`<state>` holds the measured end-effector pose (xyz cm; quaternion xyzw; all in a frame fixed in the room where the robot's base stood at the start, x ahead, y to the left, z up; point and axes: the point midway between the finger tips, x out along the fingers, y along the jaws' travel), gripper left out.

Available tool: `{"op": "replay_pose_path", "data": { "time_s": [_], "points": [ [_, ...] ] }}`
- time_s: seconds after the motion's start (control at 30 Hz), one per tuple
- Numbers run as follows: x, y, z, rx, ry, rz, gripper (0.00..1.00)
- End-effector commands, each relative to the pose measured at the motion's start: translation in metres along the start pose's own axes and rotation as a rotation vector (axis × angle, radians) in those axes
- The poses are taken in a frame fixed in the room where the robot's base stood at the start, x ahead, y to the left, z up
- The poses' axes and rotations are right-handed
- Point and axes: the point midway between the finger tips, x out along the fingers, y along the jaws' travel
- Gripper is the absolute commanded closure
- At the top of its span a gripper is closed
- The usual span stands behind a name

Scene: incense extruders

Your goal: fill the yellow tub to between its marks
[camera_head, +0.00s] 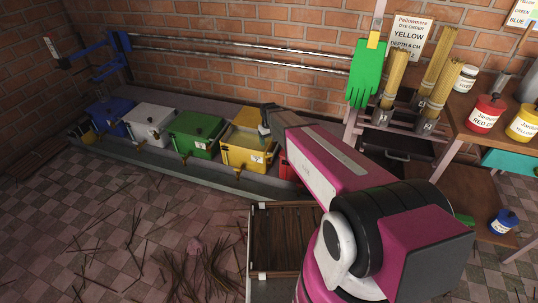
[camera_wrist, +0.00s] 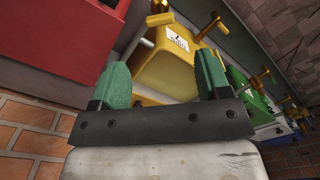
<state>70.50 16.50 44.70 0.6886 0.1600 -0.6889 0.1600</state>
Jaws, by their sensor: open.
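The yellow tub (camera_head: 248,157) stands in a row of coloured tubs on a low ledge by the brick wall. It looks open at the top, with a white label on its front and a brass tap below. Its level and marks cannot be made out. In the wrist view the yellow tub (camera_wrist: 168,72) lies beyond and between my fingers, with its label showing. My gripper (camera_wrist: 160,78) has green fingers spread wide with nothing visible between them. In the head view my gripper (camera_head: 268,118) is at the tub's back right corner; whether it touches cannot be told.
A green tub (camera_head: 195,135), white tub (camera_head: 150,122) and blue tub (camera_head: 110,112) stand to the left; a red tub (camera_head: 287,170) is partly hidden at the right. A sign (camera_head: 409,37) reads yellow. Pipes run along the wall. Dye jars stand on a wooden table (camera_head: 470,145).

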Motion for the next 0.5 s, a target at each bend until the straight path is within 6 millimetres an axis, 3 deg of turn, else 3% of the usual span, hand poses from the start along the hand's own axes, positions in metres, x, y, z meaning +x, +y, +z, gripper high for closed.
{"op": "replay_pose_path", "data": {
  "time_s": [0.5],
  "points": [
    [0.083, 0.001, 0.000, 0.001, 0.000, 0.001, 0.30]
  ]
}}
